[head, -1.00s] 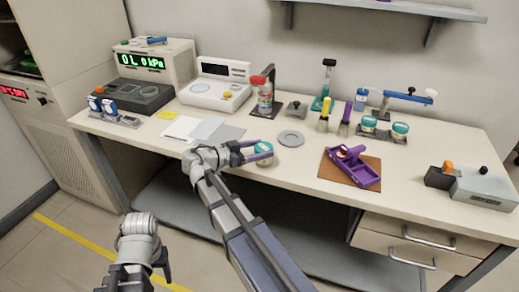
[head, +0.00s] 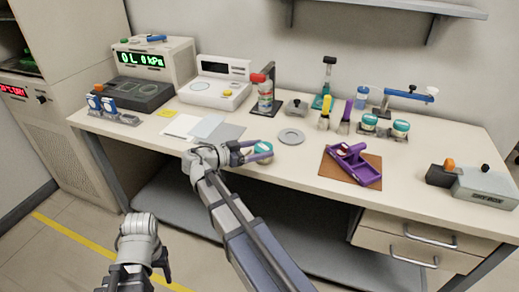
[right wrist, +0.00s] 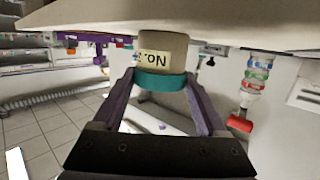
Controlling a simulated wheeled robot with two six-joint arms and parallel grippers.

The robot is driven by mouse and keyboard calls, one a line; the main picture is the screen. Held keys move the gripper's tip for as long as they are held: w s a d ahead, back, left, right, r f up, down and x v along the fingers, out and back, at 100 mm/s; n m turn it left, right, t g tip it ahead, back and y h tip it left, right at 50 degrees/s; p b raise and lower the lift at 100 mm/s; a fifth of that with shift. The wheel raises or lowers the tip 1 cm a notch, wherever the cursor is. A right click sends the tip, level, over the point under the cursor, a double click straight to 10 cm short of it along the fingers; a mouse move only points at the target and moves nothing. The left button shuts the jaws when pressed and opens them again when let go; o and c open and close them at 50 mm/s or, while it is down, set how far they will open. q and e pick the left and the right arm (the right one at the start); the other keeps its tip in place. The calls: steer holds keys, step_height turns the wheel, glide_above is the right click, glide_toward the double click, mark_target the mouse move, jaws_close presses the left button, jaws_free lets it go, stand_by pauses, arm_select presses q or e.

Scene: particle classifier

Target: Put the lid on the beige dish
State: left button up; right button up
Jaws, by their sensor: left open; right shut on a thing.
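My right gripper (head: 254,153) is at the front edge of the table, left of the middle, with its fingers closed at the sides of a teal lid (head: 263,147). In the right wrist view, which looks upside down, the teal lid (right wrist: 160,83) is a band between the dark purple fingertips. The beige dish (right wrist: 172,45), a short cylinder with a cream label, is against the lid and lined up with it. I cannot tell whether the lid is fully seated. My left gripper (head: 142,276) is open and empty, low at the left, away from the table.
A grey disc (head: 291,136) lies flat behind the right gripper. A purple holder (head: 354,164) stands on a brown mat (head: 331,170) to the right. Teal-topped jars (head: 400,127) stand further back. A red-capped bottle (head: 265,97) is behind. Table between disc and mat is clear.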

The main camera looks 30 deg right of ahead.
steer(key=o, duration=1.3)
steer(key=shift+c, duration=0.2)
steer(key=shift+a, duration=0.1)
steer(key=a+r+p, duration=0.1)
steer(key=a, duration=0.6)
steer(key=shift+s+a+r+p, duration=0.15)
steer(key=shift+a+r+p, duration=0.05)
steer(key=shift+r+p, duration=0.1)
steer(key=shift+f, duration=0.1)
